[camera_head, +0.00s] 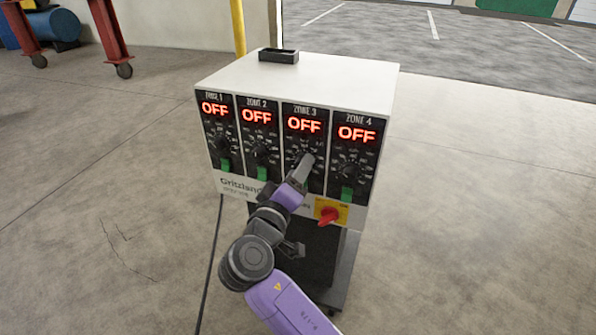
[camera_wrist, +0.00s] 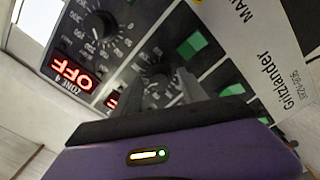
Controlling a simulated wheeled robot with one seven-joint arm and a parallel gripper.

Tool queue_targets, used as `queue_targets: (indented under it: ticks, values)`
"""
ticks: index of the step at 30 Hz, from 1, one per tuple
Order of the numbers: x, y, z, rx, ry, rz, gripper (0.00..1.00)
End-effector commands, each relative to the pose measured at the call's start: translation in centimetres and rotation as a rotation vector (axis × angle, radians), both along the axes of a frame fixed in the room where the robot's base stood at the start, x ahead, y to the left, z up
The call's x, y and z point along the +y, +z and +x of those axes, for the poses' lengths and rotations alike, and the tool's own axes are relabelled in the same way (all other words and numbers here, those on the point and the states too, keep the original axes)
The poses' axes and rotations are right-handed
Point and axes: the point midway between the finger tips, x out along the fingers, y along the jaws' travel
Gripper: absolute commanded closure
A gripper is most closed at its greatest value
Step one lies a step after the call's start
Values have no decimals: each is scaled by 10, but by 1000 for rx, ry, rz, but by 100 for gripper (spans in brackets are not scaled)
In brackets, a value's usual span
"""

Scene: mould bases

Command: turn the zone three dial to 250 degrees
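The zone three dial (camera_head: 305,158) is black, on the third panel of a white control box (camera_head: 300,75). The zone three display (camera_head: 304,125) above it reads OFF in red. My gripper (camera_head: 304,166) reaches up from below to the dial and partly covers it. In the wrist view, the dial (camera_wrist: 156,76) shows just beyond my dark fingers (camera_wrist: 180,92), its scale partly hidden. I cannot tell whether the fingers touch the dial, how far apart they are, or which way its pointer faces.
The zone two dial (camera_head: 260,150) and zone four dial (camera_head: 347,171) flank it closely. Green switches (camera_head: 347,193) sit under the dials. A red rotary switch on a yellow plate (camera_head: 329,212) is at lower right. A small black tray (camera_head: 279,56) lies on top. Floor beside the box is clear.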

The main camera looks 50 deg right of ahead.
Motion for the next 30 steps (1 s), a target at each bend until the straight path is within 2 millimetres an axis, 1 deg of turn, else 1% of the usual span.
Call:
queue_targets:
  ticks: [8, 11, 22, 25, 30]
  values:
    - [0, 1, 0, -2, 1, -1, 51]
    - [6, 1, -1, 0, 2, -1, 51]
    - [59, 2, -20, 0, 3, -1, 51]
    - [68, 2, -24, -1, 2, -2, 51]
    - [74, 1, -27, -1, 0, -1, 51]
